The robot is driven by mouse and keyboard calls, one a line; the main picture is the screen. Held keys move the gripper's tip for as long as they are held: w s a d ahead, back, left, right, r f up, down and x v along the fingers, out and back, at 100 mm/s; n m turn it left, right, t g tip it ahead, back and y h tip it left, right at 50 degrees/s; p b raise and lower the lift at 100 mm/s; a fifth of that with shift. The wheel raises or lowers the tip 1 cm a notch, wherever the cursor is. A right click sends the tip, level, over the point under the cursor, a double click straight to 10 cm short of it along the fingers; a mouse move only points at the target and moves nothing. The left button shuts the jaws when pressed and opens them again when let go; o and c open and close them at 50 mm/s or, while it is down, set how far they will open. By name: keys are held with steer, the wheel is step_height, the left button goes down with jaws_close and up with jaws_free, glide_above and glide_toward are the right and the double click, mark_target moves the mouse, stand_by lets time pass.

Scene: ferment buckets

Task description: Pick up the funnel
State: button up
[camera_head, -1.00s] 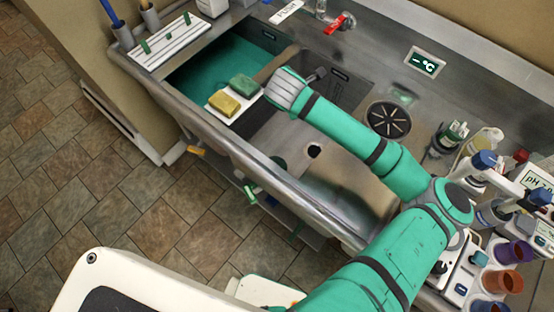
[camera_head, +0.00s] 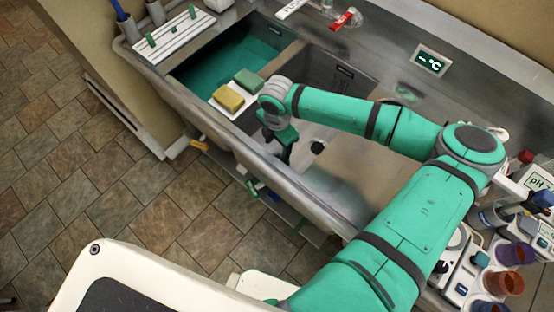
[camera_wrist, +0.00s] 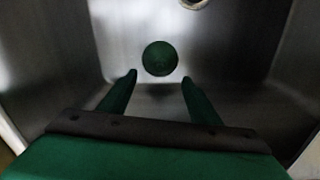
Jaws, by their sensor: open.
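A round dark green thing, which looks like the funnel (camera_wrist: 160,58), sits on the floor of a steel sink basin in the wrist view. It appears as a disc seen from above. My gripper (camera_wrist: 158,77) is open and empty, and its two green fingers point down toward it. The funnel lies just beyond the fingertips, roughly centred between them, with no contact visible. In the head view my gripper (camera_head: 284,156) hangs inside the basin near its front wall. There I cannot tell the funnel from the green fingers.
Yellow (camera_head: 229,97) and green (camera_head: 249,79) sponges lie on a white tray at left, beside a teal-filled basin (camera_head: 225,60). The front rim is close to my gripper.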

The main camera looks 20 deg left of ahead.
mark_target(278, 156)
steer(key=shift+w+d+f, duration=0.1)
steer(key=shift+w+f, duration=0.05)
steer(key=shift+f, duration=2)
steer(key=shift+w+f, duration=0.1)
steer(key=shift+f, duration=2)
steer(key=c, duration=1.1)
steer(key=shift+s+d, duration=0.1)
steer(key=shift+s, duration=0.05)
